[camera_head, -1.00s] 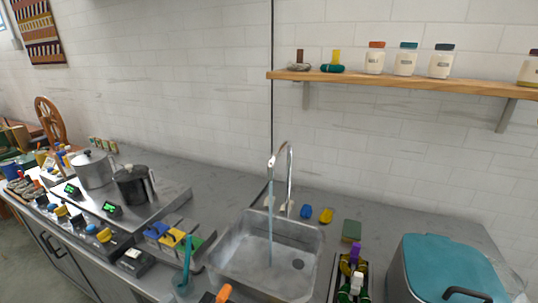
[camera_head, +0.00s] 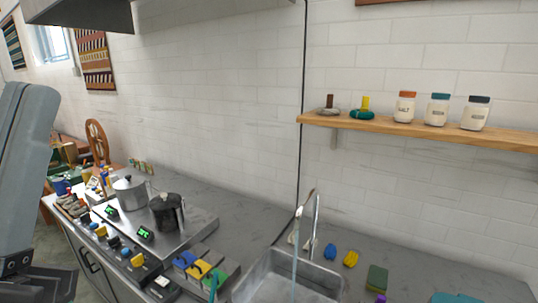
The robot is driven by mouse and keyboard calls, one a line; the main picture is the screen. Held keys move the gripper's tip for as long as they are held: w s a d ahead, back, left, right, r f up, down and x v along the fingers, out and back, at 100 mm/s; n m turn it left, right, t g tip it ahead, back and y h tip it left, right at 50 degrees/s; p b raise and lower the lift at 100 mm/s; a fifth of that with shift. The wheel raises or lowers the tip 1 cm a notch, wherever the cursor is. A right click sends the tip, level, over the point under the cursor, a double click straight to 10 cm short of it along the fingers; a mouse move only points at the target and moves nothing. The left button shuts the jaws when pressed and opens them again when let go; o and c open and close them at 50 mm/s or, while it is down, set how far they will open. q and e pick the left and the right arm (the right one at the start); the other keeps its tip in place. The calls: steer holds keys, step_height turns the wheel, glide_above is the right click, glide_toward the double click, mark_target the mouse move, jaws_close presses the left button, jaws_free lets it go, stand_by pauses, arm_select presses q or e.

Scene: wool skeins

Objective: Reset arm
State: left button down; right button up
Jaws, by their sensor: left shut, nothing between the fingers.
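My left arm comes in at the left edge of the head view, its grey link hanging down in front of the floor and the counter's left end. My left gripper (camera_head: 45,284) is the dark part at the lower left corner, partly cut off by the frame. It is shut, with nothing held, and is apart from the counter objects to its right. My right gripper is not in view.
A hot plate (camera_head: 206,226) on the counter bears a silver pot (camera_head: 130,194) and a black pot (camera_head: 165,214). Skeins lie along the counter front. A sink (camera_head: 262,278) with running tap (camera_head: 316,215) is at bottom centre. A wooden shelf (camera_head: 440,130) holds jars.

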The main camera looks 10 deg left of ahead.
arm_select(q)
steer(key=w+r+n+g+h+p, duration=0.1)
steer(key=r+p, duration=1.6)
steer(key=p, duration=0.2)
steer(key=w+d+r+n+g+h+p, duration=0.1)
steer(key=w+r+n+h+p, duration=0.1)
steer(key=r+p, duration=1.6)
steer(key=shift+w+d+p, duration=0.15)
steer(key=shift+w+p, duration=0.1)
steer(key=shift+p, duration=0.25)
